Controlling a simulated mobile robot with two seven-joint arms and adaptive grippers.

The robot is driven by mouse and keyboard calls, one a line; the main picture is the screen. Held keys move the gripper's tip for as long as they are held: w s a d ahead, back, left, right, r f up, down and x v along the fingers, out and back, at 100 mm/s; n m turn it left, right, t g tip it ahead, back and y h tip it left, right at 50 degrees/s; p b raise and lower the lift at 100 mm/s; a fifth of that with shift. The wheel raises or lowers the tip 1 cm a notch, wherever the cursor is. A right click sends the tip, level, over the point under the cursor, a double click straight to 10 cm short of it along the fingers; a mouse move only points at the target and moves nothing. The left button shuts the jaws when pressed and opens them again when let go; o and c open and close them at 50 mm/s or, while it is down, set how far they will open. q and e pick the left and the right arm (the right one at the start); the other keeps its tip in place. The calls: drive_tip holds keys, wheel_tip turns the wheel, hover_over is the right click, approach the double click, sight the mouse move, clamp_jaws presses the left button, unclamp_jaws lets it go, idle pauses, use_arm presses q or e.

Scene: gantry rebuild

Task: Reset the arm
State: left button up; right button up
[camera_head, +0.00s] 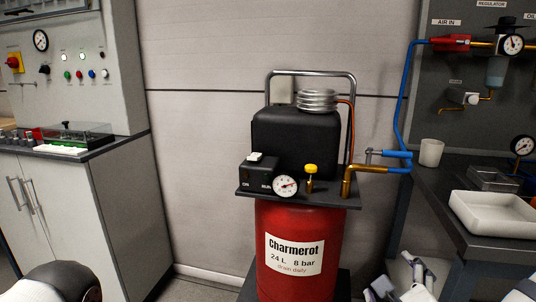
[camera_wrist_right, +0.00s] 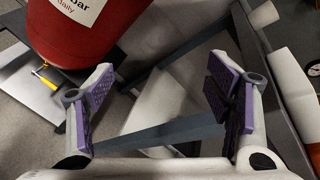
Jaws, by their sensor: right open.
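My right gripper (camera_head: 404,276) shows at the bottom right of the head view, low and just right of the red compressor tank. In the right wrist view the gripper (camera_wrist_right: 162,92) has its two purple-padded fingers spread apart with nothing between them. Part of my left arm shows at the bottom left of the head view; its gripper is out of the picture. The compressor (camera_head: 293,222) stands upright in the middle, with a red tank, black motor housing, gauge and yellow-topped valve. The tank also shows at the top left of the wrist view (camera_wrist_right: 75,38).
A right bench carries a white tray (camera_head: 493,214), a white cup (camera_head: 431,152) and a metal box (camera_head: 492,180). A blue hose (camera_head: 400,105) runs from the compressor to the regulator panel. A grey cabinet (camera_head: 72,205) with a control panel stands left. Floor shows between cabinet and compressor.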

drive_tip(key=s+a+f+n+g+y+p, duration=0.1)
drive_tip(key=s+a+f+n+g+y, duration=0.2)
drive_tip(key=s+f+n, duration=0.5)
drive_tip(key=s+a+f+n+g+y, duration=0.1)
drive_tip(key=s+a+f+n+g, duration=0.1)
drive_tip(key=s+f+n+g, duration=0.45)
use_arm(q)
drive_tip(key=shift+t, duration=0.6)
drive_tip(key=w+r+p, duration=0.1)
drive_tip(key=w+r, duration=0.1)
drive_tip(key=w, duration=0.1)
drive_tip(key=shift+d+r, duration=0.1)
drive_tip(key=shift+r, duration=0.3)
use_arm(e)
drive_tip(key=s+d+f+n+g, duration=0.1)
drive_tip(key=s+n, duration=0.3)
drive_tip(key=s, duration=0.4)
drive_tip(key=s+d+f+n+g+h, duration=0.1)
drive_tip(key=s+d+f+n+g, duration=0.1)
drive_tip(key=s, duration=0.7)
drive_tip(key=s+d+f+n+g, duration=0.2)
drive_tip(key=s+f+n+g, duration=0.1)
drive_tip(key=s+n, duration=0.5)
drive_tip(key=shift+s+f+g, duration=0.35)
drive_tip(key=shift+s+f, duration=0.05)
drive_tip(key=shift+f, duration=0.25)
